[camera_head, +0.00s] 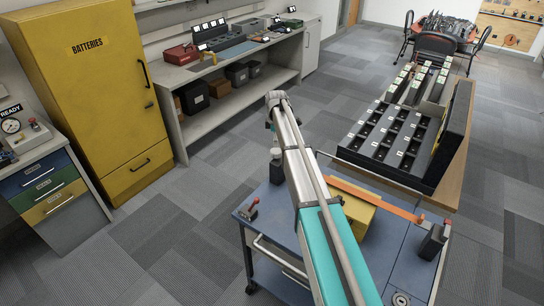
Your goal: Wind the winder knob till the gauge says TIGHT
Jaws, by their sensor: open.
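A blue-topped cart (235,214) stands in front of me. An orange strap (375,197) crosses a yellow case (357,212) on it. At the strap's right end is a dark block (433,243) with a grey knob-like top (447,228); I cannot tell whether this is the winder knob. A similar dark block (276,172) shows on the left. A small round white face (400,299), perhaps the gauge, is at the bottom edge, too small to read. My arm reaches over the cart and hides part of it. My gripper does not show clearly; the arm hides it.
A black rack (433,178) with several slots stands on a table behind the cart. A yellow BATTERIES cabinet (95,90) and a grey bench (225,62) line the left. A dial (11,126) by a READY sign sits far left. Carpet between is clear.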

